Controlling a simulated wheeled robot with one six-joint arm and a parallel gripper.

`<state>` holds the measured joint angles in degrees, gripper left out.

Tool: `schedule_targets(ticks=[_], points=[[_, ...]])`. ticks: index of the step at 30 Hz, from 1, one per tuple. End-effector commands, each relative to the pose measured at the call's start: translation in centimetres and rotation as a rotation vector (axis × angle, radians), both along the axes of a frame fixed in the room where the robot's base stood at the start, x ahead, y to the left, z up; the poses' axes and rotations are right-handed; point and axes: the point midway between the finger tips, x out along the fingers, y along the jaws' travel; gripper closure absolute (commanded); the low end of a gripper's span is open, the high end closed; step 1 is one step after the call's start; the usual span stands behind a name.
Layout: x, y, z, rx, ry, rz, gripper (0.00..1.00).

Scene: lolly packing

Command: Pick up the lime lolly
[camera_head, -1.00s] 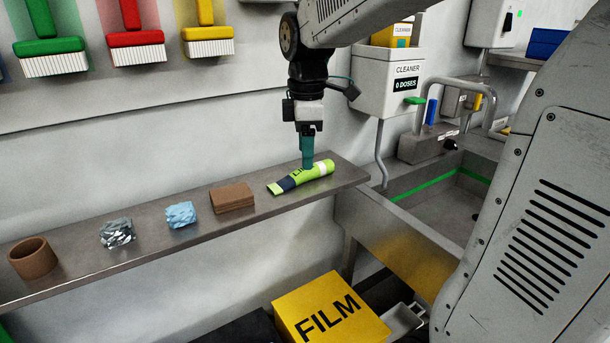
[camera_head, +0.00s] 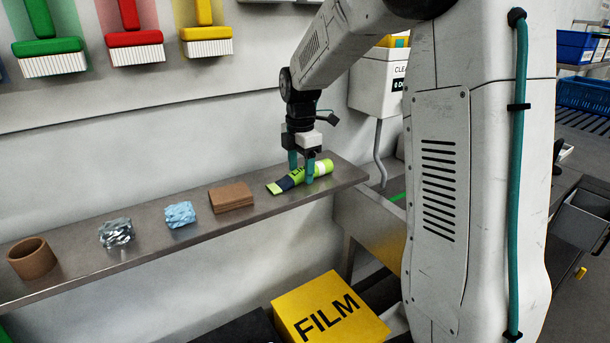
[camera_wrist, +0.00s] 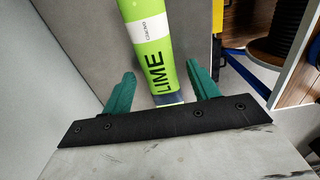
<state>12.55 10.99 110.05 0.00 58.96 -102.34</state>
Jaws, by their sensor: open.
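The lime lolly (camera_head: 322,168) is a bright green wrapper with a white band and a dark blue end. It lies on the steel shelf (camera_head: 270,202) near its right end. My gripper (camera_head: 301,172) is directly over it, with teal fingers open and one on each side of the wrapper. In the wrist view the lolly (camera_wrist: 150,50) shows "LIME" and runs between the two fingers of my gripper (camera_wrist: 162,88). There are gaps between wrapper and fingers in that view. The lolly's dark end is partly hidden by the gripper's black bar.
Left along the shelf lie a brown flat block (camera_head: 232,197), a light blue crumpled piece (camera_head: 180,214), a crumpled foil piece (camera_head: 116,233) and a brown ring (camera_head: 32,258). The wall stands close behind. A yellow FILM box (camera_head: 330,312) is below.

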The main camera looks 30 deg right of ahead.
Motion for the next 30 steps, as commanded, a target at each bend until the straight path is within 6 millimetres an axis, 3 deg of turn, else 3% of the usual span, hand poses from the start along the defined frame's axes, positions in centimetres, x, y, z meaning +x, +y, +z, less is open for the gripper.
schedule_targets(ticks=[8, 13, 23, 30], points=[[0.0, 0.1, -0.3, 0.0, 0.0, 0.0, 0.43], [0.0, 0.1, -0.3, 0.0, 0.0, 0.0, 0.89], [0.0, 0.0, -0.2, 0.0, -0.001, 0.0, 0.9], [0.0, 0.0, 1.7, -0.001, -0.003, 0.0, 0.9]])
